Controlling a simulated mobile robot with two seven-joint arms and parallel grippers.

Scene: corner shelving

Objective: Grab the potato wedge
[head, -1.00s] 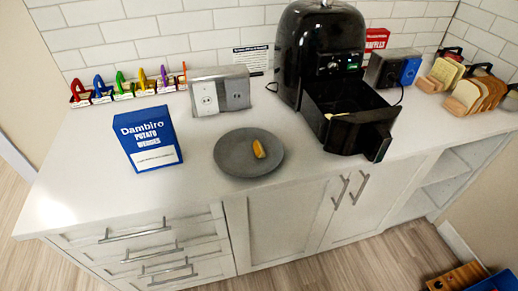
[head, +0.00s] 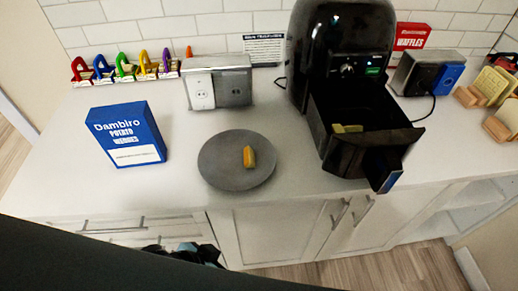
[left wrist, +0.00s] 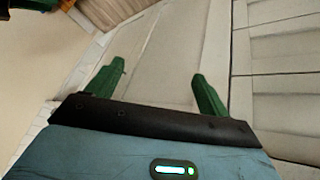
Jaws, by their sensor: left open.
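A yellow-orange potato wedge (head: 249,157) lies on a round grey plate (head: 215,165) on the white counter. Another yellowish piece (head: 347,129) shows inside the pulled-out black air fryer drawer (head: 345,155). In the left wrist view my left gripper (left wrist: 158,82) has its two green fingers spread apart with nothing between them, facing pale cabinet fronts. In the head view a dark part of my arm crosses the bottom left, below the counter edge, and the fingertips there are not clear. My right gripper is not in view.
A blue potato wedges box (head: 126,135) stands left of the plate. A metal outlet box (head: 217,85) is behind it. The black air fryer (head: 340,40) stands to the right. The counter around the plate's front and left is clear. Cabinet handles (head: 363,209) stick out below.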

